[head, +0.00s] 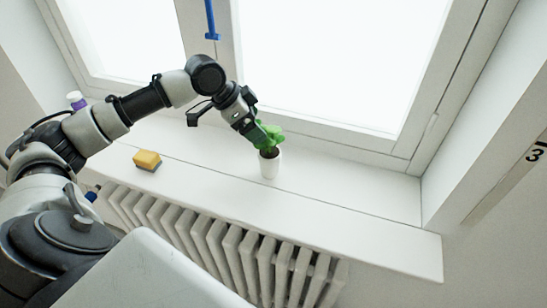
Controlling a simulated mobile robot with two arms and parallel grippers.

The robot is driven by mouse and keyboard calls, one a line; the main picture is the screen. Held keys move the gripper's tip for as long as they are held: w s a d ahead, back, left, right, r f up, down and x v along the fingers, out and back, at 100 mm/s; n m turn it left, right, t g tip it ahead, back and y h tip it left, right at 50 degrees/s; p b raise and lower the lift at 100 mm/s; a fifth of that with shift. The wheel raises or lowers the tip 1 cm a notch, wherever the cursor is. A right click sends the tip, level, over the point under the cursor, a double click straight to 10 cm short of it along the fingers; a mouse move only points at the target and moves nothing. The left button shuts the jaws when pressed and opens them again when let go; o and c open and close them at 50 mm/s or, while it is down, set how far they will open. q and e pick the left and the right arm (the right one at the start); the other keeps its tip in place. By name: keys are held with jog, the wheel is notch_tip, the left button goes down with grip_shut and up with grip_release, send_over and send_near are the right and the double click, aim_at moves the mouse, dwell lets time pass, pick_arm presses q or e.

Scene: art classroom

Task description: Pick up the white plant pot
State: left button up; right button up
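The white plant pot (269,166) stands upright on the white windowsill, with a green leafy plant (269,138) in it. My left arm reaches in from the left above the sill. My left gripper (249,128) points down and to the right, at the upper left of the pot. Its fingertips are at the leaves, overlapping them in the view; I cannot tell if they touch. The pot's white body below is clear of the gripper. The finger gap is too small to judge. My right gripper is not in view.
A yellow sponge (147,159) lies on the windowsill (340,195) left of the pot. A purple-capped bottle (76,100) stands at the far left. The window frame (330,135) rises behind, and a radiator (225,240) is below. The sill right of the pot is clear.

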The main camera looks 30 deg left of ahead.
aim_at(269, 154)
pick_arm(q)
jog(key=x, duration=0.2)
jog(key=p+x, duration=0.1)
jog(key=x, duration=0.1)
jog(key=p+x, duration=0.1)
jog(key=x, duration=0.1)
jog(key=shift+s+d+r, duration=0.1)
jog(key=shift+d, duration=0.15)
jog(key=shift+w+f, duration=0.2)
jog(key=shift+f, duration=0.3)
jog(key=c, duration=1.2)
jog(key=shift+c, duration=1.5)
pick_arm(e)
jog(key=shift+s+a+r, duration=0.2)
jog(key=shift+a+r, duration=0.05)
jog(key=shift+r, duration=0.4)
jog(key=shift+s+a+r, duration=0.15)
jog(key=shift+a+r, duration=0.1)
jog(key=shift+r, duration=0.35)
